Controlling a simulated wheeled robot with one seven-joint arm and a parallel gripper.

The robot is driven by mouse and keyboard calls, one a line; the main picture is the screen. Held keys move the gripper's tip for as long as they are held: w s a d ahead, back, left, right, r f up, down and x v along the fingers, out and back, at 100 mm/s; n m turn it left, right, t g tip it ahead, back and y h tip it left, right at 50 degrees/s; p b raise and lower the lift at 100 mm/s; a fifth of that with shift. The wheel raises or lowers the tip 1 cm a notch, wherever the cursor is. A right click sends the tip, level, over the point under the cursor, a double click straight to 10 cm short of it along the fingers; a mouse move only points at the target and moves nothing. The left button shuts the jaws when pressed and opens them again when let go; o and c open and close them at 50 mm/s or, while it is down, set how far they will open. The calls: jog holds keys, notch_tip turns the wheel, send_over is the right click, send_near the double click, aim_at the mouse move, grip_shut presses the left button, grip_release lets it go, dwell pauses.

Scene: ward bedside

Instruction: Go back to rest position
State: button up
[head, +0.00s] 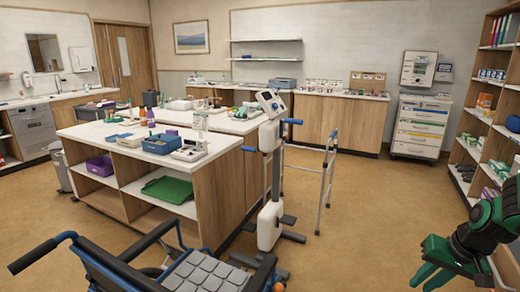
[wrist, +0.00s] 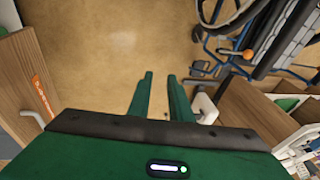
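My gripper (head: 428,277) hangs at the lower right of the head view, at the end of my bent green and black arm. In the wrist view its two green fingers (wrist: 160,77) stand a little apart, with bare floor showing between them. Nothing is held between them. The gripper points down over the tan floor (wrist: 120,45).
A blue-framed wheelchair (head: 190,270) stands at the front left; its wheel and frame show in the wrist view (wrist: 235,50). A wooden island (head: 220,195), a white exercise machine (head: 270,185) and a walking frame (head: 325,180) stand beyond. Shelves (head: 490,110) line the right. The middle-right floor is clear.

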jog(key=s+r+g, duration=0.1)
jog(key=s+r, duration=0.4)
jog(key=s, duration=0.4)
jog(key=s+a+r+m+g+h, duration=0.1)
jog(key=s+r+g, duration=0.1)
jog(key=s+r, duration=0.3)
jog(key=s, duration=0.4)
jog(key=shift+a+r, duration=0.15)
jog(key=shift+r, duration=0.15)
